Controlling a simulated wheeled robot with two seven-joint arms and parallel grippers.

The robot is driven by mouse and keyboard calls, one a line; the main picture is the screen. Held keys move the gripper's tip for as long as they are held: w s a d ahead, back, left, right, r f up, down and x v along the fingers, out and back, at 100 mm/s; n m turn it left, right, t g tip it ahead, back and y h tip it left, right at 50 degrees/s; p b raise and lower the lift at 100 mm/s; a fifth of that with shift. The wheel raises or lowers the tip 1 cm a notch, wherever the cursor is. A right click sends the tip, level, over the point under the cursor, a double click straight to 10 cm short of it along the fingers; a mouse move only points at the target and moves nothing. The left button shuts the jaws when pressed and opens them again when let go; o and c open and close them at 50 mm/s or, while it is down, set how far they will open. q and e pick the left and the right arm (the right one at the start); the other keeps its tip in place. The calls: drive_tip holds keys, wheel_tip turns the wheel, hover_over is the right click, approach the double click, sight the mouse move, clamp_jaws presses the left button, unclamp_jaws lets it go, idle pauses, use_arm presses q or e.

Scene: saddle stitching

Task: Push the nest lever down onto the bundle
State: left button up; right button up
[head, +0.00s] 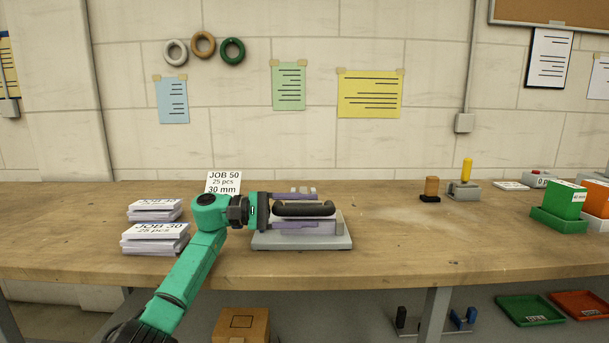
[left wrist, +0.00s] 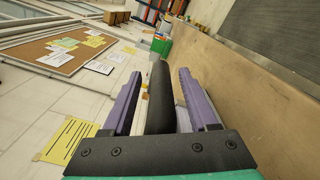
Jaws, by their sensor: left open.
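The nest is a light grey fixture with a flat base (head: 270,242) on the bench, just right of the middle stacks in the head view. Its lever appears as a thick black bar (head: 304,210) lying across it, roughly level. My left gripper (head: 318,211) comes in from the left with purple fingers on either side of the black bar. In the left wrist view the bar (left wrist: 160,95) stands between the two fingers, with gaps showing on both sides. The left gripper is open. The bundle is not clearly visible; the gripper and bar cover the nest's middle.
Paper stacks (head: 155,230) lie left of my arm, and a JOB 50 card (head: 223,182) stands behind it.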

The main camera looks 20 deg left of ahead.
use_arm(q)
drive_tip(key=shift+r, duration=0.3)
wheel_tip(320, 180, up, 9)
drive_tip(key=shift+r+p, duration=0.15)
drive_tip(key=shift+p, duration=0.8)
wheel_tip(320, 180, up, 10)
drive_tip(key=p, duration=0.4)
use_arm(e)
drive_tip(key=s+d+r, duration=0.1)
drive_tip(key=s, duration=0.6)
drive_tip(key=shift+s+d+r, duration=0.25)
drive_tip(key=shift+s+r, duration=0.1)
